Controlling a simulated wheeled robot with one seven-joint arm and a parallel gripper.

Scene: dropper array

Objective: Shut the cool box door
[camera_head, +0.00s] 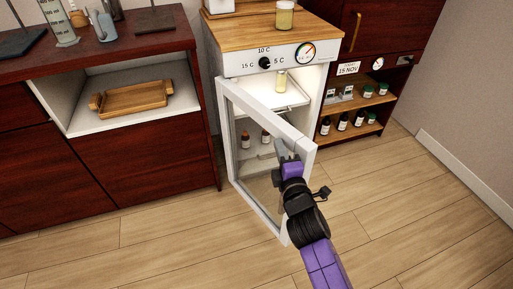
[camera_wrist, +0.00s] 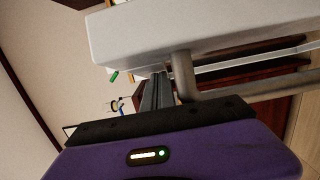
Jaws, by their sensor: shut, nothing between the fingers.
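The cool box (camera_head: 271,60) is a white cabinet with a wooden top, a temperature dial and a round gauge. Its white-framed glass door (camera_head: 262,107) stands ajar, hinged at the left, with its free edge swung out towards me. My gripper (camera_head: 282,150) is shut and empty, near the upper free corner of the door and in front of its glass. In the wrist view the closed fingers (camera_wrist: 157,92) lie just beside a grey round handle post (camera_wrist: 183,76), under the white door frame (camera_wrist: 200,32). I cannot tell whether they touch it.
A dark red cabinet with a wooden tray (camera_head: 131,99) stands on the left. On the right is a shelf unit with several small bottles (camera_head: 343,122). Jars stand inside the cool box and one jar (camera_head: 285,15) on top. The wooden floor (camera_head: 405,210) is clear.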

